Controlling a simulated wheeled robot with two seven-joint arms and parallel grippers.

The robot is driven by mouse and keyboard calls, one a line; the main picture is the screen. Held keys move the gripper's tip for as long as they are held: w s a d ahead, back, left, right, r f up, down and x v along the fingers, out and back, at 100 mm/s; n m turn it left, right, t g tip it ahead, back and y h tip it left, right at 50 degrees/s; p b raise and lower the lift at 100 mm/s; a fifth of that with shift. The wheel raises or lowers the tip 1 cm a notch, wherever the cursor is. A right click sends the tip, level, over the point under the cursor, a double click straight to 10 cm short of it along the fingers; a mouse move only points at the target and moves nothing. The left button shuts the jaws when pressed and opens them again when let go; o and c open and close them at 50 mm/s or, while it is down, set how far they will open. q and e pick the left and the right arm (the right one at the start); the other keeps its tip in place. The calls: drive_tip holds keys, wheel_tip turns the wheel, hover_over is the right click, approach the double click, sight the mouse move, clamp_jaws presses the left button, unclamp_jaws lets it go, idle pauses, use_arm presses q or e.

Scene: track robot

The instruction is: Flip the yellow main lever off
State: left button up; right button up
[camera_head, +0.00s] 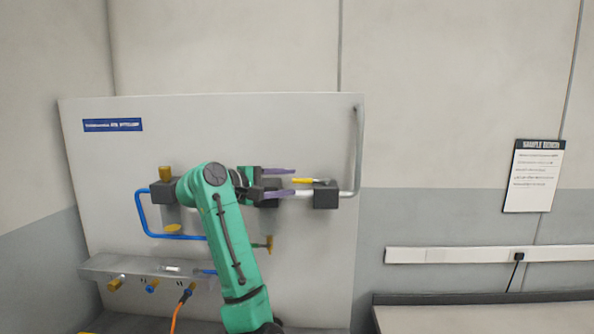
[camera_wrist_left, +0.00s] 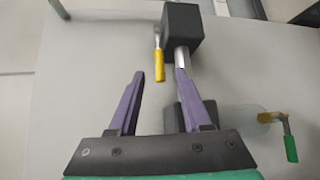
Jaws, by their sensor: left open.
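The yellow main lever (camera_head: 307,181) sits on a dark valve block (camera_head: 325,197) at the right of the wall panel. It points left in the head view, roughly along the pale pipe. In the left wrist view the yellow lever (camera_wrist_left: 160,67) hangs from the block (camera_wrist_left: 181,35), its free end near the gap between my fingertips. My left gripper (camera_head: 294,182) is open, with its purple fingers pointing at the lever from the left. In the left wrist view the gripper (camera_wrist_left: 160,74) looks empty; I cannot tell whether it touches the lever. My right gripper is not in view.
A green lever (camera_head: 269,243) is below the gripper. A blue pipe (camera_head: 140,220) and a brass-coloured part (camera_head: 165,173) are at the left. A shelf (camera_head: 130,266) with coloured fittings juts out low on the panel (camera_head: 230,120). A bench (camera_head: 480,316) stands at the right.

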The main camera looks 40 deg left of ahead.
sight(299, 181)
use_arm(q)
drive_tip(key=w, duration=0.2)
drive_tip(key=w+p, duration=0.1)
drive_tip(key=shift+w+a+f, duration=0.1)
drive_tip(key=shift+w+f, duration=0.2)
drive_tip(key=shift+w, duration=0.25)
drive_tip(key=shift+s+d, duration=0.25)
drive_tip(key=shift+d, duration=0.15)
drive_tip(key=shift+r, duration=0.1)
drive_tip(key=shift+c, duration=0.5)
drive_tip(key=shift+a, duration=0.1)
clamp_jaws()
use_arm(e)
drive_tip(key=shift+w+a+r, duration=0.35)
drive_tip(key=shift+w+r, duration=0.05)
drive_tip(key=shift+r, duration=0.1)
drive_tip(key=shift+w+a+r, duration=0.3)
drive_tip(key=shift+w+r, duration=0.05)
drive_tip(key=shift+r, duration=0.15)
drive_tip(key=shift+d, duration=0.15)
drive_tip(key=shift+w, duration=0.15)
